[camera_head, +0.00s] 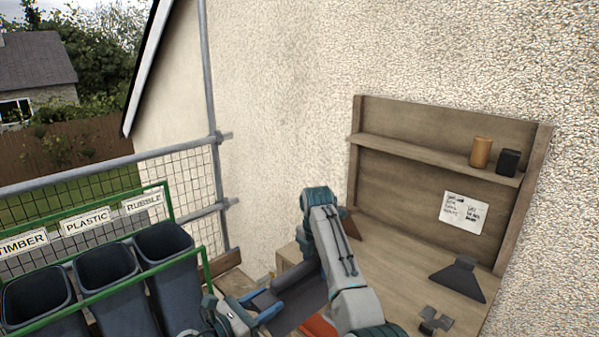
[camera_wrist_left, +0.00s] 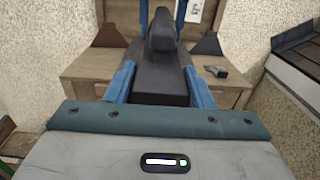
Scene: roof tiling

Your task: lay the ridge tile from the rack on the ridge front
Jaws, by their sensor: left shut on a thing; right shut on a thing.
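My left gripper (camera_head: 275,299) reaches in low in the head view with its blue fingers toward the bench. In the left wrist view its two blue fingers (camera_wrist_left: 160,80) are shut on a dark grey piece that looks like the ridge tile (camera_wrist_left: 163,58); it also shows as a dark slab in the head view (camera_head: 303,304). My right arm stands in the middle of the head view and covers part of the bench; its gripper is hidden.
A wooden bench (camera_head: 400,270) with a shelf back stands against the wall. It carries a dark wedge-shaped piece (camera_head: 458,278) and a small grey tool (camera_head: 435,321). Bins (camera_head: 105,268) in a green frame and scaffold poles (camera_head: 209,100) stand left. A dark sloped surface (camera_wrist_left: 285,75) is at right in the wrist view.

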